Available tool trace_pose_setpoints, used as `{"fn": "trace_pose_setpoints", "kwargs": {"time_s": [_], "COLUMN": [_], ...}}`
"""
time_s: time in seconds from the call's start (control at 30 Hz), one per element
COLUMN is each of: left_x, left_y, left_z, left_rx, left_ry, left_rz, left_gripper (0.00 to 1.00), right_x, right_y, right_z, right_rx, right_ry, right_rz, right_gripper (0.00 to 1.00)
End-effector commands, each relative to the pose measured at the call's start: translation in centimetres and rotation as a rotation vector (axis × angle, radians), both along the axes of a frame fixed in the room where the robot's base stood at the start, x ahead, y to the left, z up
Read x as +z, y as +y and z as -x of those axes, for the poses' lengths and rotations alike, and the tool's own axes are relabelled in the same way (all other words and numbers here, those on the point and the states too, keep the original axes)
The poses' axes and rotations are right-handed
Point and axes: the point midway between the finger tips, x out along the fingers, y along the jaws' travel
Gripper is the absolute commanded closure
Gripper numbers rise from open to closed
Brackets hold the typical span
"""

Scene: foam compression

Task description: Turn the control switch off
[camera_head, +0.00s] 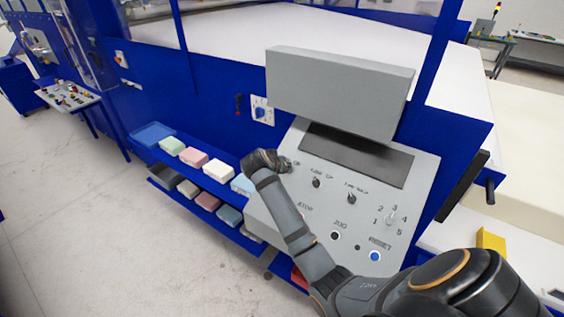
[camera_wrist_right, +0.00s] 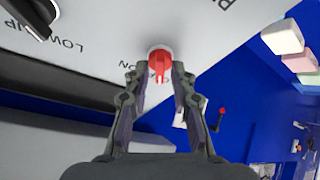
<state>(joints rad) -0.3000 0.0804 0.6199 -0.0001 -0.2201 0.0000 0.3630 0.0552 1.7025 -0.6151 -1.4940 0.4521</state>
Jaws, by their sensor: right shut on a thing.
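The control switch (camera_wrist_right: 160,62) is a red knob with a raised handle on a pale round base, set near the edge of the light grey panel. In the right wrist view its handle points down the picture, between my fingers, beside partly covered lettering. My right gripper (camera_wrist_right: 157,82) is shut on the switch, with a finger at each side of the handle. In the head view my right gripper (camera_head: 264,161) is at the panel's upper left edge and hides the switch. My left gripper is not in view.
The sloping control panel (camera_head: 268,210) carries two black knobs (camera_head: 316,183), a numbered selector (camera_head: 390,217) and a blue reset button (camera_head: 375,256). A grey box (camera_head: 340,88) overhangs its top. Shelves with colored foam blocks (camera_head: 193,157) stand left.

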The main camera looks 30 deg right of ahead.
Motion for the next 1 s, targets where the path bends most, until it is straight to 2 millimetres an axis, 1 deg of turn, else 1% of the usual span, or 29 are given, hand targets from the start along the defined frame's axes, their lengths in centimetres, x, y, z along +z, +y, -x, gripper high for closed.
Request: {"fn": "trace_pose_setpoints", "kwargs": {"time_s": [0.03,0.1,0.4,0.93,0.97,1.0], "left_x": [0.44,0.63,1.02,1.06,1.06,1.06], "left_y": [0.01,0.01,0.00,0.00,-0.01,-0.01], "left_z": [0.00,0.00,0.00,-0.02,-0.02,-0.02], "left_rx": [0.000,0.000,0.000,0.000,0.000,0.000], "left_ry": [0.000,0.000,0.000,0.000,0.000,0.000], "left_rz": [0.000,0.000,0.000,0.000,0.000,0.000], "left_gripper": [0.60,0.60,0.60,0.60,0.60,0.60], "right_x": [0.33,0.30,0.17,0.12,0.12,0.11], "right_y": [-0.07,-0.07,-0.09,-0.06,-0.06,-0.06], "right_z": [0.00,0.00,-0.02,-0.03,-0.03,-0.02], "right_rx": [0.023,0.056,0.141,0.157,0.157,0.157], "right_ry": [0.011,0.029,0.076,0.085,0.085,0.085], "right_rz": [0.007,0.015,0.035,0.037,0.037,0.037], "right_gripper": [1.00,1.00,1.00,1.00,0.72,0.68]}}
